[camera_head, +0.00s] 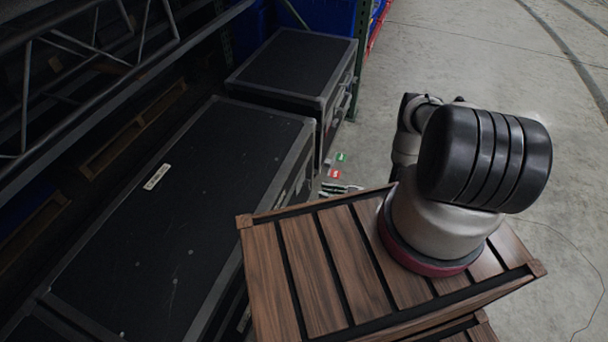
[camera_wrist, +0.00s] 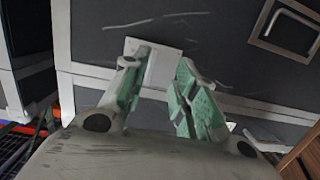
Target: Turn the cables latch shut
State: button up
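In the wrist view, a pale square latch plate (camera_wrist: 164,64) sits on the dark side of a case (camera_wrist: 220,62), beside a light metal edge strip. My gripper (camera_wrist: 162,68) has green-padded fingers spread apart, with the plate behind and between the tips. The left finger covers part of the plate. I cannot tell whether either finger touches it, nor which way the latch is turned. No cables label is readable. In the head view, my arm hides most of itself, and small green and pale parts beyond the wooden top's far edge may be my fingers.
In the head view, a long black case (camera_head: 210,190) lies at left, with another black case (camera_head: 295,65) behind it. Small green (camera_head: 341,157) and red (camera_head: 335,174) tags show beside them. A metal handle (camera_wrist: 290,30) is right in the wrist view. Concrete floor (camera_head: 460,50) is open at right.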

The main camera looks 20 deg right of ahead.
aim_at(308, 180)
jog(key=shift+t+y, duration=0.5)
jog(key=shift+t, duration=0.2)
jog(key=w+a+r, duration=0.1)
jog(key=a, duration=0.1)
jog(key=w+a+r, duration=0.1)
jog(key=w+a, duration=0.1)
jog(key=w+a+r, duration=0.1)
jog(key=w+a, duration=0.1)
jog(key=shift+w+a+r, duration=0.1)
jog(key=shift+w+r, duration=0.1)
jog(key=shift+r, duration=0.05)
jog(key=shift+c, duration=0.2)
grip_shut()
